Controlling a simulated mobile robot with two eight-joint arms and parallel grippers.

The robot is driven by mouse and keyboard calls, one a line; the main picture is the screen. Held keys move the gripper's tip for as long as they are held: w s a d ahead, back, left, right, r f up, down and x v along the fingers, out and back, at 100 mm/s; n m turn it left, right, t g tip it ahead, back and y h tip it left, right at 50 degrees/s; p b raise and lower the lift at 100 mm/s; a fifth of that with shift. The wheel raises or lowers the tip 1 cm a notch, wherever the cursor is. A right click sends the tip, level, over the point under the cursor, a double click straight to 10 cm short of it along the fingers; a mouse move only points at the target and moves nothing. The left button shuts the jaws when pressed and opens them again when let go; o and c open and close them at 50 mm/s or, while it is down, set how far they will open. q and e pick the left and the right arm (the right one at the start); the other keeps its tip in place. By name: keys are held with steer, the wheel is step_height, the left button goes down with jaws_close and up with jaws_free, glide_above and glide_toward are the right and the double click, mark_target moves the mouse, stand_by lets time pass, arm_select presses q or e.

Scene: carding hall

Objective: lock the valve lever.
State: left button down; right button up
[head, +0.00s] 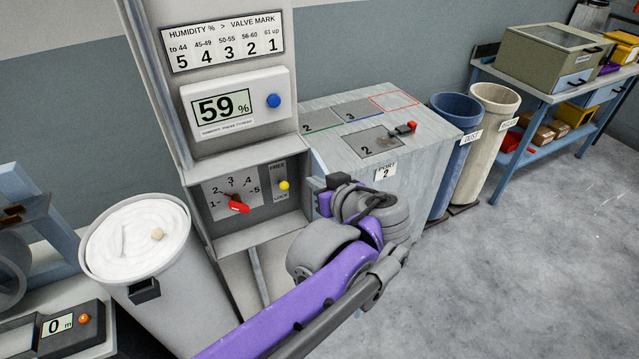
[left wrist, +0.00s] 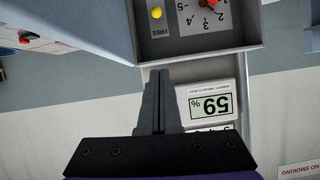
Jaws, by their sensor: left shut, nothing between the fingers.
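The red valve lever (head: 238,206) sits on a grey dial panel marked 1 to 5; its exact mark is hard to read. It also shows, cut off, at the top of the upside-down left wrist view (left wrist: 208,4). Right of the dial, a yellow knob (head: 283,185) stands between the labels FREE above and LOCK below, seemingly nearer LOCK. The knob also shows in the left wrist view (left wrist: 156,13). My left gripper (head: 329,192) is shut and empty, right of the panel and apart from the knob; its fingers show in the left wrist view (left wrist: 160,74). My right gripper is out of view.
The humidity display (head: 222,107) reads 59 %, below a chart (head: 222,41) pairing 56-60 with mark 2. A round can (head: 150,285) stands left of the panel. A grey cabinet (head: 345,140) and two bins stand right. The floor at right is clear.

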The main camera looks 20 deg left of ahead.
arm_select(q)
steer(key=shift+v, duration=0.75)
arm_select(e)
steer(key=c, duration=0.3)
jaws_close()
arm_select(q)
steer(key=s+d+f+m+g+h, duration=0.1)
steer(key=s+f+m+h, duration=0.3)
steer(key=s+f, duration=0.5)
steer(key=s+f+m+g+h, duration=0.2)
steer(key=s+f+m+h, duration=0.3)
steer(key=f, duration=0.8)
steer(key=s+h, duration=0.1)
steer(key=s, duration=0.2)
steer(key=shift+s+d, duration=0.4)
